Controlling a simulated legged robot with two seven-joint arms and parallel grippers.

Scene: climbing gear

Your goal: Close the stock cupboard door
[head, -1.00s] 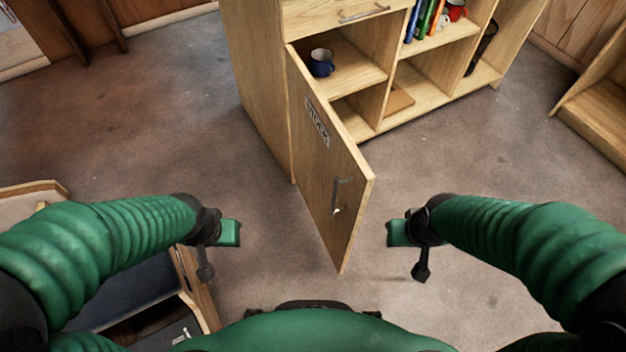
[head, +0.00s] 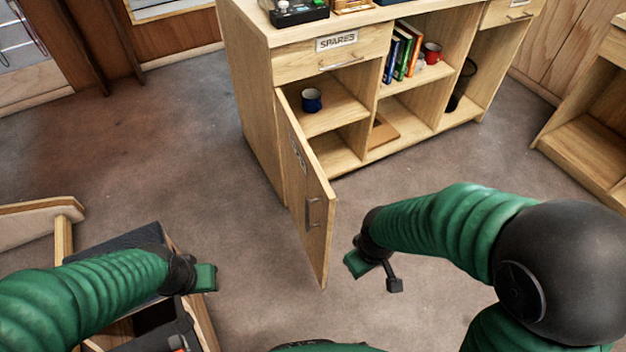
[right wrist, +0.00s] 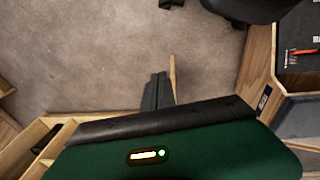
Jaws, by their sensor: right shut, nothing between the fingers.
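The stock cupboard door (head: 306,196) stands wide open, hinged at the cabinet's left side and swung out toward me. It is a wooden panel with a metal handle (head: 313,212) and a label seen at a steep angle. My right gripper (head: 354,266) is shut and empty, just right of the door's free edge, with a small gap in the head view. In the right wrist view its dark fingers (right wrist: 157,92) are beside a thin wooden strip, likely the door's edge (right wrist: 172,75). My left gripper (head: 206,278) is left of the door, apart from it; its jaws are unclear.
The wooden cabinet (head: 255,110) has a SPARES drawer (head: 335,52) above the open compartment. A blue mug (head: 312,100) stands inside on a shelf. Books (head: 405,52) and a red mug (head: 432,53) are further right. Carpet around the door is clear. Wooden furniture stands at lower left and far right.

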